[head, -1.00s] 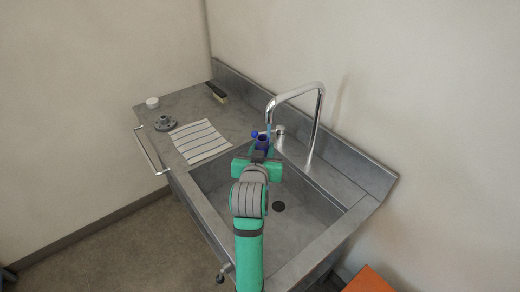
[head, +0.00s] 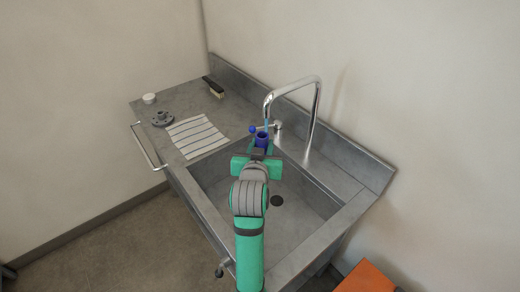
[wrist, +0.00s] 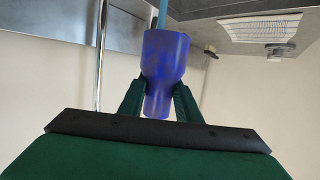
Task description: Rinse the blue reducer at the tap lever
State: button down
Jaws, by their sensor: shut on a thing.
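The blue reducer (head: 262,139) stands upright in my gripper (head: 262,149), over the sink basin near its back edge. In the wrist view the reducer (wrist: 163,60) has its wide end up and its narrow end between the two green fingers of my gripper (wrist: 158,100), which is shut on it. The chrome tap (head: 317,105) arches over it. A thin bluish stream (head: 267,123) runs from the spout to the reducer's mouth, and also shows in the wrist view (wrist: 162,14). A round blue knob (head: 252,129), seemingly the tap lever's end, shows just left of the reducer.
The steel basin (head: 300,222) with a dark drain (head: 277,201) lies below. On the left counter are a striped cloth (head: 197,136), a grey flange (head: 162,119), a white cap (head: 149,98) and a brush (head: 213,88). An orange surface (head: 366,278) is at lower right.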

jog(key=shift+w, duration=0.1)
jog(key=shift+w+a, duration=0.35)
jog(key=shift+w, duration=0.15)
jog(key=shift+s+d, duration=0.1)
jog(key=shift+d, duration=0.05)
jog(key=shift+s+d, duration=0.25)
jog(key=shift+s, duration=0.25)
jog(key=shift+a, duration=0.1)
jog(key=s+a, duration=0.3)
jog(key=a, duration=0.4)
jog(key=shift+s, duration=0.35)
dwell(0.4)
dwell(1.2)
jog(key=s+a+r, duration=0.2)
jog(key=a+r, duration=0.2)
jog(key=shift+s+a, duration=0.15)
jog(key=shift+a, duration=0.05)
dwell(0.4)
